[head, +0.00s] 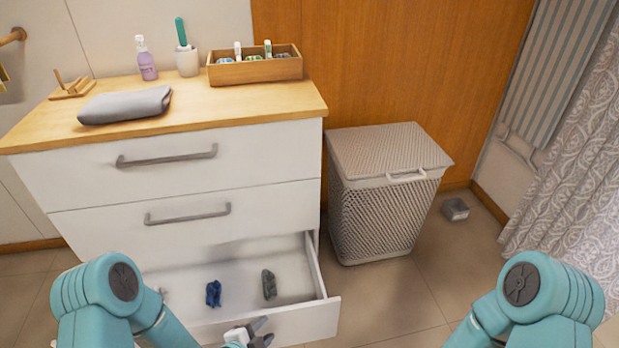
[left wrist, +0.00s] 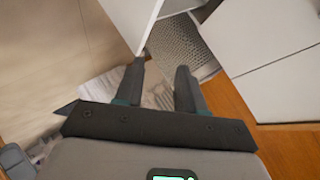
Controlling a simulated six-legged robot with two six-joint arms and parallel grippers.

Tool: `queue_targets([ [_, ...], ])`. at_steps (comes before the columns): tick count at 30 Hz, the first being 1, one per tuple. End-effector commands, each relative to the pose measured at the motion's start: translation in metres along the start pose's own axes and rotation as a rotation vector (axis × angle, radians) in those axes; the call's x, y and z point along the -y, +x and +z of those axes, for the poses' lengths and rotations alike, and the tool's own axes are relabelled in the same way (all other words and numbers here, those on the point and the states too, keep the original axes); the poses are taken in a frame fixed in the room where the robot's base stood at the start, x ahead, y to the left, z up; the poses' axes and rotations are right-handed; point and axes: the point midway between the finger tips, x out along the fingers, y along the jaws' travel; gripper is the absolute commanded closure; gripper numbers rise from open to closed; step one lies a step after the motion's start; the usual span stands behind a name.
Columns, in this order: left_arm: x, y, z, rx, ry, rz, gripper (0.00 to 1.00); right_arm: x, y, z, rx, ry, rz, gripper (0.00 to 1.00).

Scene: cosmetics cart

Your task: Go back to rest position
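My left gripper (head: 258,333) is low in the head view, in front of the open bottom drawer (head: 322,312). In the left wrist view its two dark fingers (left wrist: 160,88) stand apart with nothing between them. My right arm comes in at the lower right of the head view, but its gripper is out of the picture. Inside the drawer lie a small dark blue item (head: 213,293) and a small grey item (head: 269,284), apart from each other and from my left gripper.
The white dresser (head: 180,185) has its two upper drawers shut. A folded grey towel (head: 125,104), soap bottle (head: 146,60), cup (head: 187,62) and wooden box (head: 255,70) stand on top. A lidded hamper (head: 385,200) stands right of it. A small grey box (head: 455,209) lies on the floor.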

Motion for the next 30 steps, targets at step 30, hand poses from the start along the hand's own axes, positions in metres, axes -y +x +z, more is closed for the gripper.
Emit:
queue_targets([
  [30,-0.044,-0.195,-0.073,0.848,-1.579,0.422,0.61,0.051,-0.141,0.003,0.000,0.000,0.000,0.57],
])
